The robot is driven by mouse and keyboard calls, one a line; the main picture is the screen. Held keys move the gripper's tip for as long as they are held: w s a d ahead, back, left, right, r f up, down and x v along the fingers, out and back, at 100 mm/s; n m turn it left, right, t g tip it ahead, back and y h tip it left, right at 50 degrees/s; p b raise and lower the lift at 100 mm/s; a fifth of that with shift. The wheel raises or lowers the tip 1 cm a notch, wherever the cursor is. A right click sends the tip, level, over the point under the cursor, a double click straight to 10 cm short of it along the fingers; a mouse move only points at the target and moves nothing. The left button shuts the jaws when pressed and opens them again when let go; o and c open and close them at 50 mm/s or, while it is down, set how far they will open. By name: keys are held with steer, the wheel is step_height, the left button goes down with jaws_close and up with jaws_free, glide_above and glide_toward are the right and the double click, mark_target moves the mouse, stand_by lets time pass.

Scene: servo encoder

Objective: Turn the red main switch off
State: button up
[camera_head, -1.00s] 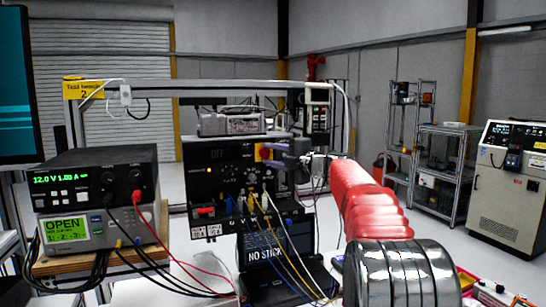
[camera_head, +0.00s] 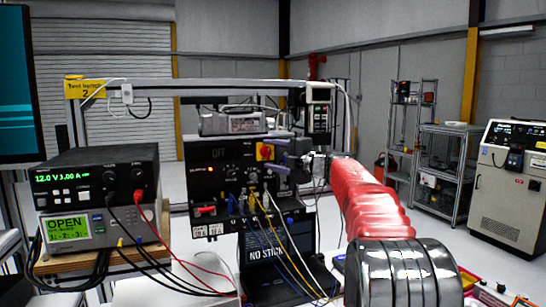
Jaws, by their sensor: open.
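The red main switch (camera_head: 265,152) is a red knob on a yellow plate at the upper right of the black control panel (camera_head: 222,180). A dark display on the panel's upper left reads "OFF". I cannot tell whether a finger touches the knob, and the knob's exact angle is too small to read.
Several cables hang from the panel's front to the bench. A laptop (camera_head: 264,252) reading "NO STICK" stands below it. A stacked power supply (camera_head: 95,178) and meter stand at the left. A metal frame (camera_head: 215,87) crosses above the panel.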

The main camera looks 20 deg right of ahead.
steer(key=v, duration=1.3)
steer(key=shift+s, duration=0.3)
steer(key=shift+d+f, duration=0.1)
